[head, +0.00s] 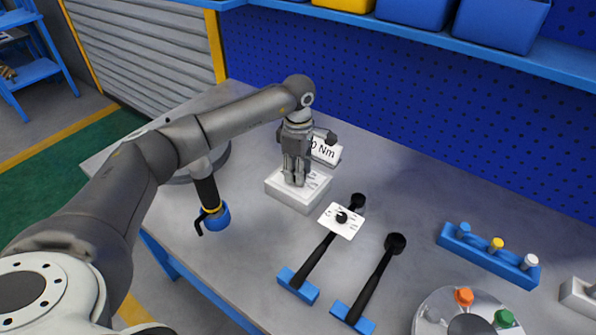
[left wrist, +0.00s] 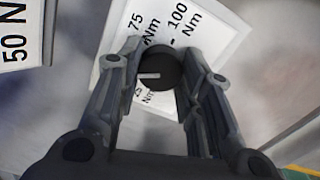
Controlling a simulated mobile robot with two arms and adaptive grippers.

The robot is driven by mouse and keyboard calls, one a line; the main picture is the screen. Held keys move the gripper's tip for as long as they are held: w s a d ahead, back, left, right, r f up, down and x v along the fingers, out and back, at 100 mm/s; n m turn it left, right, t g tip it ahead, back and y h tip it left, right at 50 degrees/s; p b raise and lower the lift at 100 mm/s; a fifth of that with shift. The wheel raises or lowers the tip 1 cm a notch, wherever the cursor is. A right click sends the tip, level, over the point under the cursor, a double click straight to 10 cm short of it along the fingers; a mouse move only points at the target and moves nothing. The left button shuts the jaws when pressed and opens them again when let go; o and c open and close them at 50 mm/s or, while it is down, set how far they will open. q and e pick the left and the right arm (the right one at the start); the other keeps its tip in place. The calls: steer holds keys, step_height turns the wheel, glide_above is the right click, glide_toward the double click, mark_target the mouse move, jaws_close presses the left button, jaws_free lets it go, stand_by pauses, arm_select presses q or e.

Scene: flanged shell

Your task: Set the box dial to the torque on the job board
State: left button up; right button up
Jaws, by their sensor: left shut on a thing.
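The white dial box (head: 290,197) stands on the bench with torque marks on its top. My left gripper (head: 295,180) comes down on it from above. In the left wrist view its fingers are shut on the black knob (left wrist: 160,68). The knob's white pointer line points left in that view, toward the left finger. The 75 Nm and 100 Nm marks show above the knob, and a partly covered mark lies below it. The job board (head: 326,151) stands behind the box; "50 N" reads on it in the left wrist view (left wrist: 16,32). My right gripper is out of view.
A blue rack (head: 488,255) and a round tray (head: 430,317) stand farther right. A black tool in a blue holder (head: 214,217) is at the left edge.

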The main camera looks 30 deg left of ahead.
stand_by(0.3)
arm_select(q)
steer(key=o, duration=1)
steer(key=shift+o, duration=0.2)
step_height(320, 180, up, 12)
